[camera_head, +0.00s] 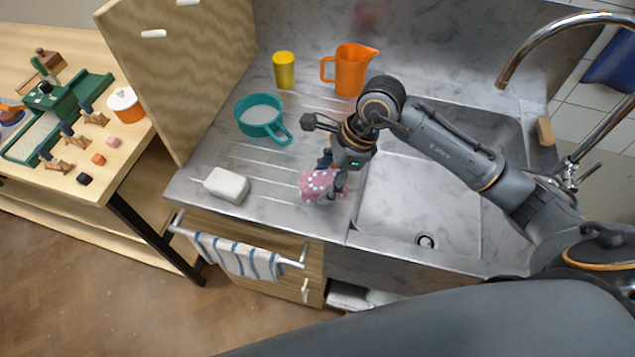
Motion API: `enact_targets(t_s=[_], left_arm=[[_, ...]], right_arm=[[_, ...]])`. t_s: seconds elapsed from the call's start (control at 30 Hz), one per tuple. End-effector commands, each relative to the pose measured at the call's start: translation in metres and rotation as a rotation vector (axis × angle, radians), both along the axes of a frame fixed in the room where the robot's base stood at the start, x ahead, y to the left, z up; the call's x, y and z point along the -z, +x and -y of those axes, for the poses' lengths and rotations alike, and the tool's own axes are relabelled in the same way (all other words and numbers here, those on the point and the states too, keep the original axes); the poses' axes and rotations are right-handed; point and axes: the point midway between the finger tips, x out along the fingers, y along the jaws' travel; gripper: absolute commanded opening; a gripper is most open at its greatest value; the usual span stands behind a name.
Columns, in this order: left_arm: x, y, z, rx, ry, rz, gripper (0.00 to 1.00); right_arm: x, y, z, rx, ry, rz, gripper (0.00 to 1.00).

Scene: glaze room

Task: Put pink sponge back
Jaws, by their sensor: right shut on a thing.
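The pink sponge (312,186) with pale dots is at the sink's left edge, by the drainboard's right end. My right gripper (333,188) is shut on it from above. The gripper covers part of the sponge, and I cannot tell whether the sponge touches the counter. A white sponge-like block (227,186) lies on the drainboard to the left. My left gripper is not in view.
A teal pan (258,117), a yellow cup (284,72) and an orange jug (352,70) stand on the drainboard (270,165). The sink basin (415,205) is empty. A striped towel (238,256) hangs in front. A wooden table (130,160) with tools stands left.

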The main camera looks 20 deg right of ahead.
Motion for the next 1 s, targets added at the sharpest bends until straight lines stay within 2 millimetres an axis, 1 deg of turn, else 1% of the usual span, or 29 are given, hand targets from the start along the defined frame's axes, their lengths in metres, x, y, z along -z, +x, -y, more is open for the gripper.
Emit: enact_targets(t_s=[0.03,0.1,0.2,0.27,0.3,0.4,0.5,0.7,0.87,0.9,1.0], left_arm=[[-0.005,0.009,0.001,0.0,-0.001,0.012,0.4],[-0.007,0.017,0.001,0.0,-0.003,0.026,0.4],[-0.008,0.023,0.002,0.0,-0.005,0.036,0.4],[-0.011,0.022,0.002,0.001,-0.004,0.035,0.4],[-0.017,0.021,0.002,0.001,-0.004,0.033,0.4],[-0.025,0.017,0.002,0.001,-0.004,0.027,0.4],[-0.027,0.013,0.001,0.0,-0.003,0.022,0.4],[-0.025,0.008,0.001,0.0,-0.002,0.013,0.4],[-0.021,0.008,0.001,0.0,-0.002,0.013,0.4],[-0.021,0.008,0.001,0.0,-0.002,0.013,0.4],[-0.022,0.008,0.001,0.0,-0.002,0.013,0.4]], right_arm=[[0.005,0.003,-0.005,0.001,0.003,-0.003,0.23],[0.011,0.006,-0.008,0.0,0.003,-0.003,0.23],[0.017,0.01,-0.01,0.001,0.001,-0.001,0.23],[0.021,0.012,-0.014,-0.001,0.003,-0.004,0.23],[0.026,0.011,-0.014,0.0,0.0,-0.007,0.23],[0.04,0.011,-0.013,0.002,0.001,-0.006,0.23],[0.05,0.012,-0.013,0.001,0.0,-0.002,0.23],[0.053,0.012,-0.012,-0.001,0.0,0.001,0.23],[0.056,0.012,-0.012,-0.001,0.0,0.001,0.23],[0.055,0.012,-0.012,-0.001,0.0,0.001,0.61],[0.055,0.012,-0.012,-0.001,0.0,0.0,0.8]])
